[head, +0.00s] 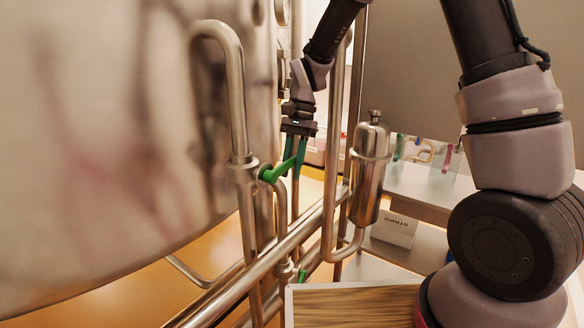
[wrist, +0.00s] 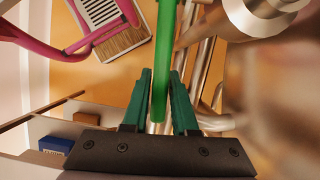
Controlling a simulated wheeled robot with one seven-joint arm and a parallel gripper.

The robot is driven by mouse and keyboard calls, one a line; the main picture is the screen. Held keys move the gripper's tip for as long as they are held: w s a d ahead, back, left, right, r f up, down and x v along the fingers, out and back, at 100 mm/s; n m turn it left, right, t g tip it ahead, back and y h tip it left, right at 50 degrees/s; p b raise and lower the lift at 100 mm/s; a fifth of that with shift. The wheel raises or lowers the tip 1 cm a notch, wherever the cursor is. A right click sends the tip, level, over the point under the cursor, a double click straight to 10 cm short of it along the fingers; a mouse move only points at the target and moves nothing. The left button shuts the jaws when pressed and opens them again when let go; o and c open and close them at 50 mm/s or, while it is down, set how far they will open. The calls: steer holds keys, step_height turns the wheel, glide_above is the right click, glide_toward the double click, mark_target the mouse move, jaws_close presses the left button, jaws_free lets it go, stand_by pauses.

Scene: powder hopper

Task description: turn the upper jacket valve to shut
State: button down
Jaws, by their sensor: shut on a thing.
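The upper jacket valve has a green lever handle (head: 280,171) on a steel pipe beside the large vessel, in the middle of the head view. From its hub the lever points to the right and slightly up. My gripper (head: 295,158) comes down from above with its green fingers at the lever's outer end. In the wrist view the lever (wrist: 163,50) runs from the top edge down between the two fingers of my gripper (wrist: 160,80). The fingers are shut on it. The lever's hub is out of clear sight in the wrist view.
The large steel vessel (head: 110,130) fills the left. Slanted steel pipes (head: 275,255) run below the valve, with another green handle (head: 302,274) low down. A steel canister (head: 370,170) stands close right of my gripper. A shelf (head: 410,185) with containers and a white box (head: 394,229) lies beyond.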

mark_target(292, 159)
steer(key=shift+s+f, duration=0.15)
steer(key=shift+f, duration=0.05)
steer(key=c, duration=0.7)
jaws_free()
steer(key=shift+r, duration=0.1)
step_height(292, 159, up, 10)
